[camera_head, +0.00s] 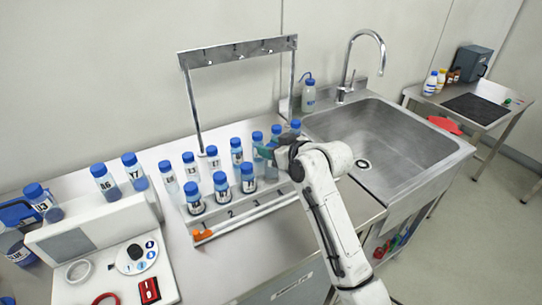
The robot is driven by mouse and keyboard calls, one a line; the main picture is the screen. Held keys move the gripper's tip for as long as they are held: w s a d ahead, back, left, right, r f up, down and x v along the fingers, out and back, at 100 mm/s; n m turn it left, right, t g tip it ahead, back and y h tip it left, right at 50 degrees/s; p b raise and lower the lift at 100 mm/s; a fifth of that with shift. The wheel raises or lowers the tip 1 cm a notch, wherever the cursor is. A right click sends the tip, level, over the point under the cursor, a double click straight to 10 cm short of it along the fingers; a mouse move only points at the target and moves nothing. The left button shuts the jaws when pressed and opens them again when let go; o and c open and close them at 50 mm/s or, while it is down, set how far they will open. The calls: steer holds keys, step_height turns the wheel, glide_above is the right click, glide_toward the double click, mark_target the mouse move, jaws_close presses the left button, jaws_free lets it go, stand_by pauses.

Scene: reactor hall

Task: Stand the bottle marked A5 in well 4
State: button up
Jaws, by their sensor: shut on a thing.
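My gripper (268,151) is at the right end of the bottle rows, low over the bench. It is shut on a bottle mostly hidden by the fingers and wrist; I cannot read its label. Blue-capped bottles stand close behind it, one at the far right (295,127) and one to its left (257,138). I cannot pick out the A5 mark on any bottle. The well rack (243,217) is a long pale strip with numbers on its front. Three bottles (221,189) stand along it. Its right end, around well 4, is partly covered by my gripper.
More bottles stand in a back row (190,168). A metal frame with hooks (238,52) rises behind them. The sink (385,140) lies to the right. A white instrument (95,235) and bottles marked A6 (105,184) and A7 (134,172) are at left. An orange piece (202,235) lies at the rack's left end.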

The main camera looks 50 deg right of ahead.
steer(key=shift+w+d+f+p, duration=0.15)
steer(key=shift+f+p, duration=0.3)
steer(key=shift+f, duration=1.35)
steer(key=shift+f, duration=0.15)
steer(key=o, duration=1.1)
steer(key=shift+c, duration=0.2)
steer(key=shift+r, duration=0.2)
steer(key=d+b+v, duration=0.1)
steer(key=v, duration=1.1)
steer(key=shift+a, duration=0.45)
